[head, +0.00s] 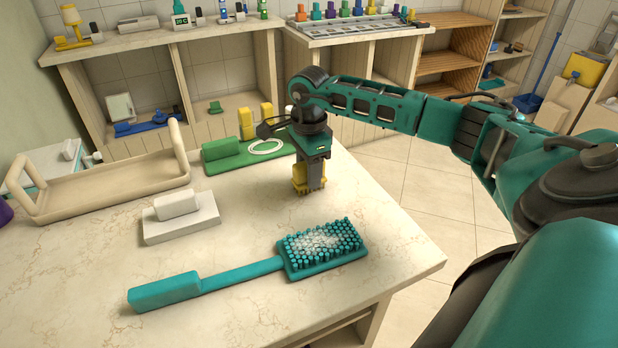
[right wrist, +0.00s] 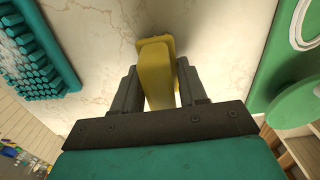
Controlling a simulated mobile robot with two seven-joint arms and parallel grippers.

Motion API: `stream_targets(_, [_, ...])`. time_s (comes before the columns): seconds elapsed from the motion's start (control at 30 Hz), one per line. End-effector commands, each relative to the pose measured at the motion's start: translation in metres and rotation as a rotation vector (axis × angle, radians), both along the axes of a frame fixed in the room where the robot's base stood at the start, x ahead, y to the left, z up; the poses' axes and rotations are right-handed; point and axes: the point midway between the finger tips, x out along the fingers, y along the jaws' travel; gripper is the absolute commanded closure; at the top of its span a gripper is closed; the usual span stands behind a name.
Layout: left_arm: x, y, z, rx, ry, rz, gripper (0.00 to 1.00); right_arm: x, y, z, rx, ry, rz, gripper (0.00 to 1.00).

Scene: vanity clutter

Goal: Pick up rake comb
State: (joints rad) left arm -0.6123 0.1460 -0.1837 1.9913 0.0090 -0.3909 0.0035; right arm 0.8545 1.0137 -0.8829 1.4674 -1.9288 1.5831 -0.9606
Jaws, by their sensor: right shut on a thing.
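My right gripper (head: 312,160) points down over the marble counter, near its back right edge. It is shut on a yellow rake comb (head: 309,180), whose teeth point down. In the right wrist view the yellow comb (right wrist: 156,72) sits between the two dark fingers of the gripper (right wrist: 158,90). I cannot tell whether the teeth touch the counter or hang just above it. My left gripper is not in view.
A teal brush (head: 240,274) lies bristles up in front of the comb. A white block on a slab (head: 181,226), a beige handled tray (head: 105,190) and a green stand with a white ring (head: 235,160) are to the left. The counter (head: 370,215) right of the comb is clear.

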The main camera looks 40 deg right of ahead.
Motion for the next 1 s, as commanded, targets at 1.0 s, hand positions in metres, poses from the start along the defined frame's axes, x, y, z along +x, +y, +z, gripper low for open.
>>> stream_targets(1.0, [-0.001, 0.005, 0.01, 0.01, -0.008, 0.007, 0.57, 0.001, 0.0, 0.15, 0.0, -0.006, 0.001, 0.91])
